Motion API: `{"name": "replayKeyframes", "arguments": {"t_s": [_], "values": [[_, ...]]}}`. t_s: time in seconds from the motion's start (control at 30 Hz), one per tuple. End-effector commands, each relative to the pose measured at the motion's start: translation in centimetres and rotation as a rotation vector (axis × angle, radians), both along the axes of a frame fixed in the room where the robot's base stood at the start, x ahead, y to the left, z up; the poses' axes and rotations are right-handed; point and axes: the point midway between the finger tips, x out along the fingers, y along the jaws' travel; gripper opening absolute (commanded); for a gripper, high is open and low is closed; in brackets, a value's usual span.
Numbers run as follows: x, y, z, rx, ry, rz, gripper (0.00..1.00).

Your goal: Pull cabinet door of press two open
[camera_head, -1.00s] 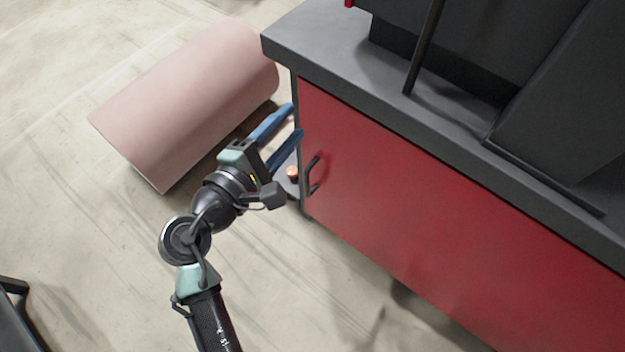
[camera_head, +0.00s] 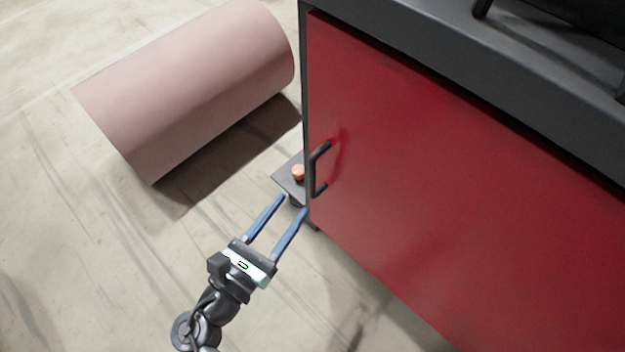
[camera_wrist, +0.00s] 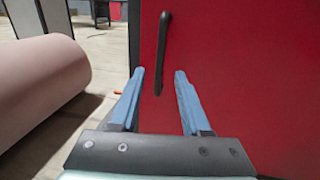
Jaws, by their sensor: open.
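The red cabinet door (camera_head: 440,190) fills the right of the head view and looks closed. Its black handle (camera_head: 318,170) is a bar near the door's left edge. The handle also shows in the wrist view (camera_wrist: 161,52), upright and beyond the fingertips, roughly midway between them. My gripper (camera_head: 294,203) is open, with two blue fingers pointing toward the door's left edge. In the head view the fingers appear below and left of the handle.
A large pink roll (camera_head: 190,90) lies on the floor left of the cabinet. A small dark stand with an orange knob (camera_head: 298,172) is beside the cabinet's left edge, close to my fingers. The dark worktop (camera_head: 500,60) runs above the door. The floor in front looks clear.

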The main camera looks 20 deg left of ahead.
Motion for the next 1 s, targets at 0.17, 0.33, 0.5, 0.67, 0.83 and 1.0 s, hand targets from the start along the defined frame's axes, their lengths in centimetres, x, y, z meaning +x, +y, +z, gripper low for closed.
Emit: {"name": "replayKeyframes", "arguments": {"t_s": [0.17, 0.33, 0.5, 0.67, 0.83, 1.0], "values": [[3.9, -0.6, -0.4, 0.004, -0.004, -0.004, 0.47], [6.6, -1.0, -0.3, 0.004, -0.002, -0.002, 0.47], [8.0, -1.2, -0.1, 0.002, 0.000, -0.002, 0.47], [8.3, -1.3, 0.0, 0.003, 0.001, 0.000, 0.47], [8.3, -1.3, 0.0, 0.003, 0.001, 0.000, 0.47], [8.3, -1.3, 0.0, 0.003, 0.001, 0.000, 0.17]]}}
